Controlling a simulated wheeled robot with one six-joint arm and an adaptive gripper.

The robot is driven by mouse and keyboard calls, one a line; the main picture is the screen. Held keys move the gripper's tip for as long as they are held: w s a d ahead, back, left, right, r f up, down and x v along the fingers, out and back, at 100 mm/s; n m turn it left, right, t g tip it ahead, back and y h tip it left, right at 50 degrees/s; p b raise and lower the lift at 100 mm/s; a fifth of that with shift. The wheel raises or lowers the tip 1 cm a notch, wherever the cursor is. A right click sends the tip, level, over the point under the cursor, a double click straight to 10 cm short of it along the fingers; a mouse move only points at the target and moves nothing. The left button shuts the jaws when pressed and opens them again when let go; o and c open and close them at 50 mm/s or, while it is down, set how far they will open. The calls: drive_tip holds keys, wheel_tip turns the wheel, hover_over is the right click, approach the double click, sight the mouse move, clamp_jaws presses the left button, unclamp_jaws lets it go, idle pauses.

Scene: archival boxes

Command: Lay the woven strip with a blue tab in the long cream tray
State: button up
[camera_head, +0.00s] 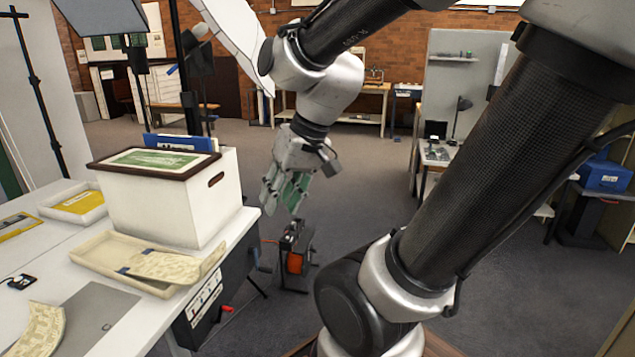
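The tray is near the table's right edge, in front of a white box. My gripper (284,196), with greenish fingers, hangs beyond the table's right edge, clear of the tray and strip. I see nothing held in it. The finger gap is too unclear to judge.
The white archival box (150,205) bears a dark-framed green picture (158,158). A smaller tray (60,212) holds a yellow item. Open floor (365,200) lies to the right.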

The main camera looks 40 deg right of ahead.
drive_tip(key=s+d+r+n+h, duration=0.1)
drive_tip(key=s+d+r+h, duration=0.1)
drive_tip(key=s+d, duration=0.3)
drive_tip(key=shift+r+n+h, duration=0.3)
drive_tip(key=shift+r, duration=0.4)
drive_tip(key=shift+o, duration=0.2)
drive_tip(key=w+a+f+n, duration=0.4)
drive_tip(key=w+f+n, duration=0.2)
drive_tip(key=w+n, duration=0.2)
drive_tip(key=w+a+f+n+g, duration=0.1)
drive_tip(key=w+a+f+n, duration=0.3)
drive_tip(key=w+f+n, duration=0.2)
drive_tip(key=w+a+f+n+g+y, duration=0.1)
drive_tip(key=w+a+f+n, duration=0.3)
drive_tip(key=w+n, duration=0.6)
wheel_tip(320, 180, down, 2)
drive_tip(key=shift+w+a+n, duration=0.15)
drive_tip(key=shift+w+n, duration=0.25)
drive_tip(key=shift+w, duration=0.05)
